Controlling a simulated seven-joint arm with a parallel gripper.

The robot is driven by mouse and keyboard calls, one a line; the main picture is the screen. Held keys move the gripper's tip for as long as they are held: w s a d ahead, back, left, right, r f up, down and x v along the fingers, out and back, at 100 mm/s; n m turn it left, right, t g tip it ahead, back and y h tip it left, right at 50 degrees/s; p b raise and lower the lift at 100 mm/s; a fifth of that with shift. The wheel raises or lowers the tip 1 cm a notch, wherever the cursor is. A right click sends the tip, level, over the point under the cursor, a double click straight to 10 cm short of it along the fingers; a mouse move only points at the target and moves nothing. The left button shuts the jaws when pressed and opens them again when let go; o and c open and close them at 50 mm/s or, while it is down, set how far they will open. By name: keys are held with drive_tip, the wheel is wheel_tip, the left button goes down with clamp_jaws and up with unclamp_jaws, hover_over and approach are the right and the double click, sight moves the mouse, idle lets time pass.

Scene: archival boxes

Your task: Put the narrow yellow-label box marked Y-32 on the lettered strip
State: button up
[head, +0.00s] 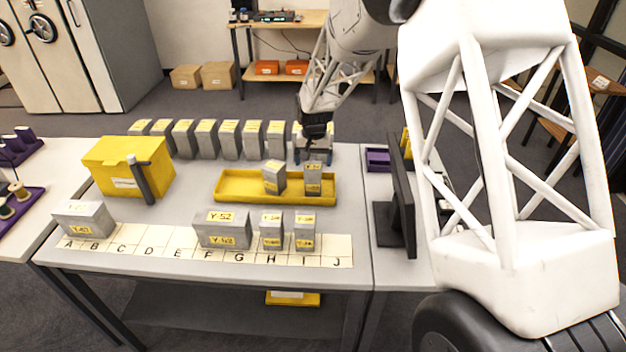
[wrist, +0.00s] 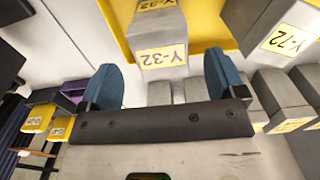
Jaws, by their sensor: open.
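The narrow grey box marked Y-32 (wrist: 160,45) has yellow labels and stands in the yellow tray. In the head view it is the right box (head: 313,181) of the two in the tray. My gripper (head: 314,157) is above and behind it, open and empty. In the wrist view, the blue fingers of my gripper (wrist: 161,72) are spread wider than the box, which shows ahead of the gap between them. The lettered strip (head: 150,238), marked A to J, lies along the table's front edge.
A box marked Y-72 (wrist: 288,35) stands in the yellow tray (head: 232,196). Boxes stand on the strip near A-B (head: 84,220), F-G (head: 222,230), H (head: 271,230) and I (head: 305,231); C to E and J look clear. Several boxes line the back. A dark monitor (head: 400,205) stands right.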

sight(313, 167)
drive_tip(key=shift+f, duration=0.25)
drive_tip(key=shift+f, duration=2.5)
drive_tip(key=shift+c, duration=0.4)
drive_tip(key=c, duration=1.1)
drive_tip(key=shift+o, duration=0.2)
drive_tip(key=shift+r, duration=0.1)
drive_tip(key=shift+r, duration=4.95)
